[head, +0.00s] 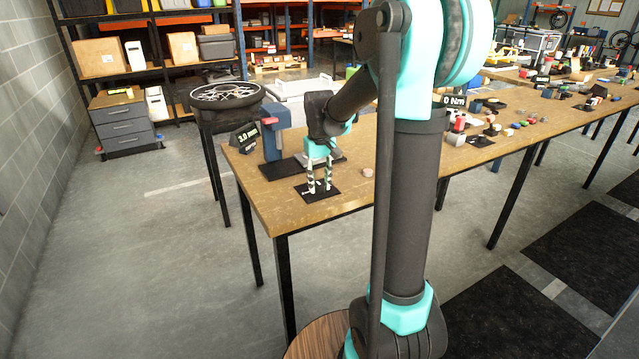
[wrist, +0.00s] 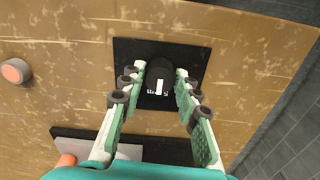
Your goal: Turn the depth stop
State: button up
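The depth stop is a round black knob (wrist: 160,74) with a white mark, on a black square plate (wrist: 126,50) in the wrist view. White lettering beside it is partly readable. My gripper (wrist: 160,71) is open, pointing down, with one finger on each side of the knob. Gaps show between both fingers and the knob. In the head view my gripper (head: 319,187) is over the black plate (head: 328,195) near the table's front edge; the knob is hard to make out there. A dark display (head: 246,136) reading about 3.0 mm stands behind, to the left.
A blue stand with a red lever (head: 272,140) rises from a dark base behind my gripper. A pinkish round piece (head: 367,172) lies to the right on the wooden table (head: 270,201). Several small parts sit farther right. A wheel on a stand (head: 226,94) is at the back left.

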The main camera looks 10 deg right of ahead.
aim_at(319, 184)
jog(key=shift+o, duration=1.4)
notch_tip(319, 184, up, 12)
jog(key=s+d+f+m+t, duration=0.1)
jog(key=s+d+f+t, duration=0.1)
jog(key=s+f, duration=0.8)
jog(key=s+d+f+m+t, duration=0.1)
jog(key=s+d+f+t, duration=0.1)
jog(key=s+f, duration=0.9)
jog(key=shift+s+f, duration=0.15)
jog(key=shift+s, duration=0.45)
